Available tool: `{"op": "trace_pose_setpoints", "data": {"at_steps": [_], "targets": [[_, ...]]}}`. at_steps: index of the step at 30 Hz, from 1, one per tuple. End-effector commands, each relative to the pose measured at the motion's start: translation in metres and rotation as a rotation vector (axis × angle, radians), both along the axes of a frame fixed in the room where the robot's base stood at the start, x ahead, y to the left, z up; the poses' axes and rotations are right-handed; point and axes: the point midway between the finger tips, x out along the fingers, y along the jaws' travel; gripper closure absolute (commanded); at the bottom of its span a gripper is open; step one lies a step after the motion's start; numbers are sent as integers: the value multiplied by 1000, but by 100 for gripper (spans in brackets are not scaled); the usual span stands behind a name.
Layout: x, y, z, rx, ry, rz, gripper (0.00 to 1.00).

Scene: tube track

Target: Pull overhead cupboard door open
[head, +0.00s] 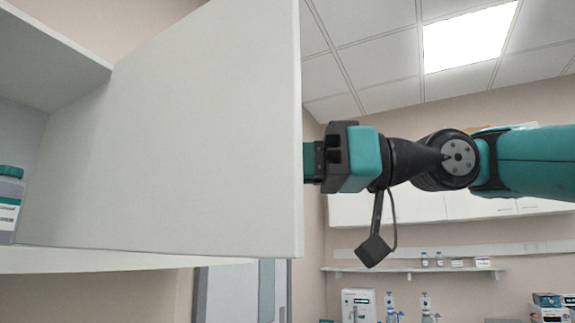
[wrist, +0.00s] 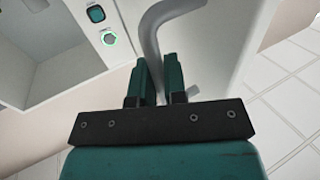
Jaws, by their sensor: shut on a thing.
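The overhead cupboard door (head: 200,130) is a large pale panel that stands swung open on the left of the head view. Its free edge is at the right. My gripper (head: 310,160) is at that edge, its fingertips partly hidden behind the door. In the wrist view, a curved grey handle (wrist: 152,35) runs down between the two fingers of my gripper (wrist: 159,75), which are shut on it. The door's pale face (wrist: 215,45) lies beside the handle.
The open cupboard shelf (head: 100,261) holds a teal-capped bottle (head: 9,200) at the far left. A back wall shelf (head: 410,270) carries small bottles, with instruments below it. A white housing with a green-ringed button (wrist: 108,38) shows in the wrist view.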

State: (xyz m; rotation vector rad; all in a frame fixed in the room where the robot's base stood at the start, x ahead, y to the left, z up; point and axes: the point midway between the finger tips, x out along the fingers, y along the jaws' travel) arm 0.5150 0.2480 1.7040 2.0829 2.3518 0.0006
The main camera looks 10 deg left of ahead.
Motion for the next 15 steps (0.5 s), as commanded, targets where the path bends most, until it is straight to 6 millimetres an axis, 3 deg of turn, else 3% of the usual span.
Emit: {"op": "trace_pose_setpoints", "data": {"at_steps": [10, 11, 12, 13, 15], "targets": [[4, -5, 2, 4, -1, -16, 100], [4, -6, 2, 5, 0, -16, 81], [4, -6, 2, 4, -1, -16, 72], [4, -6, 1, 4, -1, -16, 65], [4, -6, 1, 3, 0, -16, 64]]}}
